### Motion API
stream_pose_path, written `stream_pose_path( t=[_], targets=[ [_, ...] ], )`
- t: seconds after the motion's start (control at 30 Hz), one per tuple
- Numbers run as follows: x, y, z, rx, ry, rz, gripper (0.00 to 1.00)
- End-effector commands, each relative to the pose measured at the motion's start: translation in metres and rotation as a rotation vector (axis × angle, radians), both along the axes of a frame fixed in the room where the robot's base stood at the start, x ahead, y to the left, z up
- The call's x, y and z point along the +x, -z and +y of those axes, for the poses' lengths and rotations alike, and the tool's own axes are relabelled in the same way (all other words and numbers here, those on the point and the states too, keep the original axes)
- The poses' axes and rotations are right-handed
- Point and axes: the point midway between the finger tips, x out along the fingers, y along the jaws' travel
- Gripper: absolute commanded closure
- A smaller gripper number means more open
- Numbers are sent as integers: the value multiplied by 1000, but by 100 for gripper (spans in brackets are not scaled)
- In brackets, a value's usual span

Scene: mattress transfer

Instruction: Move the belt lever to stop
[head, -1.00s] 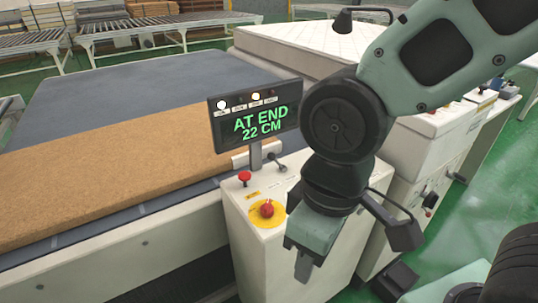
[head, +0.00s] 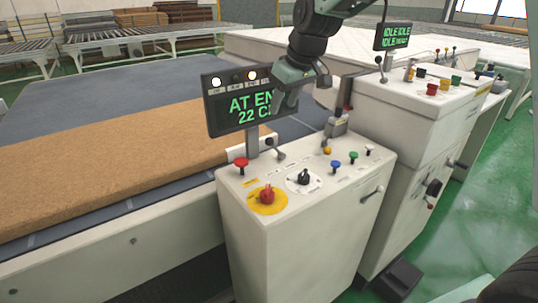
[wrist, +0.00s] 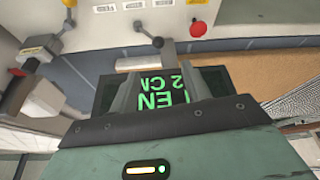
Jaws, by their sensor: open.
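A small lever with a black ball knob (head: 281,155) stands at the back of the white console (head: 305,240), just right of the display post. I take it for the belt lever; its label is not readable. It also shows in the wrist view (wrist: 157,42), leaning, just beyond the fingertips. My gripper (head: 286,106) is open and empty, above the lever and in front of the display (head: 228,110). The display reads "AT END 22 CM", its right part hidden by my gripper. In the wrist view the fingers (wrist: 168,78) are apart, with the display between them.
A red mushroom button (head: 241,163), a red knob on a yellow disc (head: 267,195) and a black selector (head: 304,177) are on the console. A brown slab (head: 110,170) lies on the grey belt (head: 110,92) at left. A second console (head: 420,110) stands at right.

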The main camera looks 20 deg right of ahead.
Motion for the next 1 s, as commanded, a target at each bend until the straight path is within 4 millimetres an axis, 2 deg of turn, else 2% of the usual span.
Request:
stream_pose_path(
  t=[0.13, 0.23, 0.8, 1.0],
  targets=[
    [8, 8, -2, -2, 1, -5, 52],
    [12, 21, 1, -3, 1, -3, 52],
    [52, 128, 20, -2, 2, -1, 52],
    [61, 151, 24, -2, 1, -4, 52]
  ],
)
